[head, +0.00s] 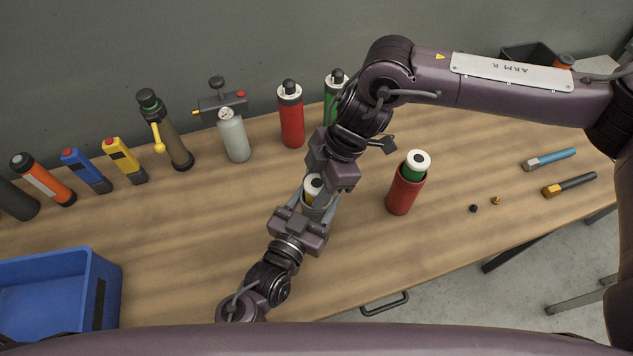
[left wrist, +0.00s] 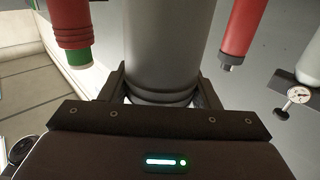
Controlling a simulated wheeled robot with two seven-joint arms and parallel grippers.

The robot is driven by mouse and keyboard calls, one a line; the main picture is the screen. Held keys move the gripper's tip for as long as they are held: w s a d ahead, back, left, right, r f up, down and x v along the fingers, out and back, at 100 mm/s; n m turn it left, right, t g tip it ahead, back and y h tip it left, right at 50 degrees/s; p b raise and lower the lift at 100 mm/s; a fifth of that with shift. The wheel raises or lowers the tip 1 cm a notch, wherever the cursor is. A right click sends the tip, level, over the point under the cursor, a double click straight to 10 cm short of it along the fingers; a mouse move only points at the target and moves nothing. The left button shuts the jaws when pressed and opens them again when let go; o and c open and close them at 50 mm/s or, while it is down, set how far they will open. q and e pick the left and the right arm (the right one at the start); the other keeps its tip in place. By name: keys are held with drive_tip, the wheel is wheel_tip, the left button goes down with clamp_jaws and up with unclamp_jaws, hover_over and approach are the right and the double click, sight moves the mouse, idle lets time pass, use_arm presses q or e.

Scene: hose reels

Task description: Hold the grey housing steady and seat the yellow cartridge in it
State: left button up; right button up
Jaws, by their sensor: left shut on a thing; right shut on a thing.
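The grey housing (head: 318,209) stands upright on the wooden bench, near the middle of the head view. My left gripper (head: 311,211) is shut around it from the near side. In the left wrist view the housing (left wrist: 170,45) fills the space between the fingers. The yellow cartridge (head: 312,196), with a white top and dark centre, shows at the mouth of the housing. My right gripper (head: 322,184) is shut on the cartridge from above and behind, covering part of it. How deep the cartridge sits in the housing cannot be told.
A red housing with a green cartridge (head: 404,190) stands close on the right. A blue bin (head: 105,285) is at the left front. The bench's near middle is clear.

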drive_tip(key=shift+f, duration=0.1)
drive_tip(key=o, duration=1.3)
drive_tip(key=v, duration=1.2)
drive_tip(key=shift+a, duration=0.1)
use_arm(q)
drive_tip(key=o, duration=1.2)
drive_tip(key=shift+c, duration=0.2)
